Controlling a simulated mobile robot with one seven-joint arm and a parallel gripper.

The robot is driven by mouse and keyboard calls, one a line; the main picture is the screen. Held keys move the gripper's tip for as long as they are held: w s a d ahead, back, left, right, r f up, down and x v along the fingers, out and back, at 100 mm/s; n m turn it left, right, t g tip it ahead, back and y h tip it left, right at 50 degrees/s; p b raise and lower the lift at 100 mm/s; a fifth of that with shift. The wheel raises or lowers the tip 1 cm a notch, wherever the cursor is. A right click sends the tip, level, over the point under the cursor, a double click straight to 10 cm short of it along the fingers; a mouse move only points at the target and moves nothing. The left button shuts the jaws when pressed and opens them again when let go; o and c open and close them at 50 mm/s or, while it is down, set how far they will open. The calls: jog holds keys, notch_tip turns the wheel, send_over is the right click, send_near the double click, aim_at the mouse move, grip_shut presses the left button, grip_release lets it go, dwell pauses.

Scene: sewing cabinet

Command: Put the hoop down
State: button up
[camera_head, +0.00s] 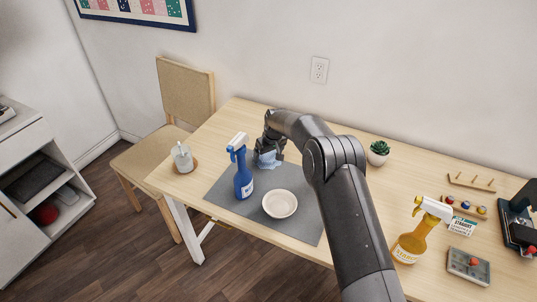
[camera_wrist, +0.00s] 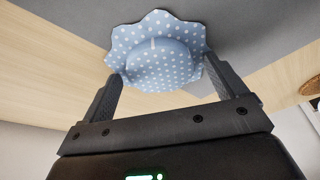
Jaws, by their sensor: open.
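The hoop appears to be the pale blue, white-dotted cloth piece with a scalloped edge and a raised round middle, seen in the wrist view (camera_wrist: 155,62). In the head view the blue cloth (camera_head: 267,161) shows at the back of the grey mat (camera_head: 222,191), partly hidden by my gripper. My gripper (camera_head: 268,152) is low over the mat at the cloth. In the wrist view my gripper (camera_wrist: 163,75) is open, with one finger at each side of the cloth. Whether the fingers touch it, or whether it lies flat on the mat, I cannot tell.
A blue spray bottle (camera_head: 243,178) stands close in front-left of my gripper. A white bowl (camera_head: 280,204) sits on the mat in front. A glass jar (camera_head: 183,158) stands left, a small plant (camera_head: 378,152) right, and an orange spray bottle (camera_head: 413,240) far right.

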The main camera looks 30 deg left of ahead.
jog(key=v, duration=1.2)
jog(key=shift+d+r, duration=0.15)
jog(key=s+d+r+m+t, duration=0.1)
jog(key=s+d+r+m, duration=0.3)
jog(key=d+r, duration=0.9)
jog(key=s+d+r+m+t, duration=0.1)
jog(key=s+d+r, duration=0.5)
jog(key=d+r, duration=0.7)
jog(key=s+d+m+t+h, duration=0.1)
jog(key=s+d+m+h, duration=0.15)
jog(key=s+d, duration=1.15)
jog(key=s+d+f+m, duration=0.2)
jog(key=s+d, duration=0.2)
jog(key=s, duration=0.2)
jog(key=s+d+f+m+t, duration=0.1)
jog(key=s+d+f, duration=0.2)
jog(key=s, duration=0.4)
jog(key=shift+s+d+f+m, duration=0.25)
jog(key=shift+d+m, duration=0.1)
jog(key=shift+d, duration=0.5)
